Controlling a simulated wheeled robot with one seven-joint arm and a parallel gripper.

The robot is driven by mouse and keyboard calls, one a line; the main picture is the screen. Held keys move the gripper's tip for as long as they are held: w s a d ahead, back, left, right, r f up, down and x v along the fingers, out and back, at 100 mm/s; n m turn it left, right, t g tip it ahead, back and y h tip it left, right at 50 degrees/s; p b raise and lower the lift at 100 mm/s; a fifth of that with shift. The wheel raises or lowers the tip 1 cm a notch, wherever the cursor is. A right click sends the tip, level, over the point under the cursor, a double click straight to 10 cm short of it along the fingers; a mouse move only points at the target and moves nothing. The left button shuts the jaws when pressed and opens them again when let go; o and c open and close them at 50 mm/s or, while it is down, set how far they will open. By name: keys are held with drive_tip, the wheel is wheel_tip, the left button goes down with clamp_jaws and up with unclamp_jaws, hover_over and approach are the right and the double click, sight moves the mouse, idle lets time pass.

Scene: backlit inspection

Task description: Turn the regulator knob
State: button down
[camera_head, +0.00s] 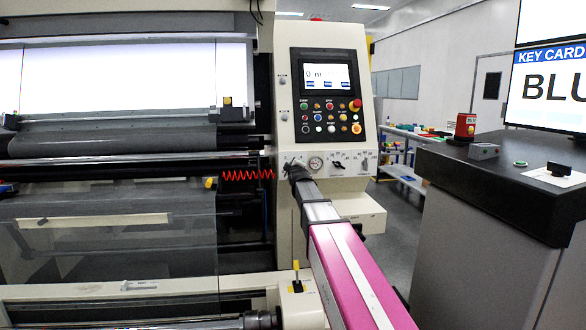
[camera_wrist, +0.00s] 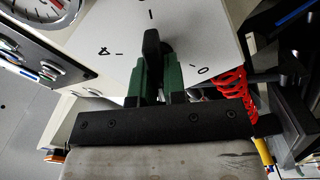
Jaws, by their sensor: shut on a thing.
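The regulator knob (camera_wrist: 151,40) is a black bar-shaped handle on a pale dial plate with printed marks, seen in the wrist view. The green fingers of my gripper (camera_wrist: 155,62) are shut on it, one on each side. Its lower part is hidden between the fingers. In the head view my gripper (camera_head: 296,171) is at the left end of the pale control strip (camera_head: 350,180), left of the round gauge (camera_head: 315,163), and it hides the knob there.
Two more black knobs, a middle one (camera_head: 337,164) and a right one (camera_head: 365,163), sit right of the gauge. Above is a button panel with a screen (camera_head: 326,75). A red coiled hose (camera_wrist: 231,88) hangs close to the gripper. A dark-topped counter (camera_head: 470,165) stands at right.

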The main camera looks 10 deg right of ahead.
drive_tip(key=n, duration=0.5)
drive_tip(key=shift+f+n, duration=0.25)
drive_tip(key=shift+n, duration=0.05)
drive_tip(key=n, duration=0.5)
drive_tip(key=shift+f+n, duration=0.2)
drive_tip(key=shift+n, duration=0.2)
drive_tip(key=c, duration=1.2)
unclamp_jaws()
drive_tip(key=s, duration=1.1)
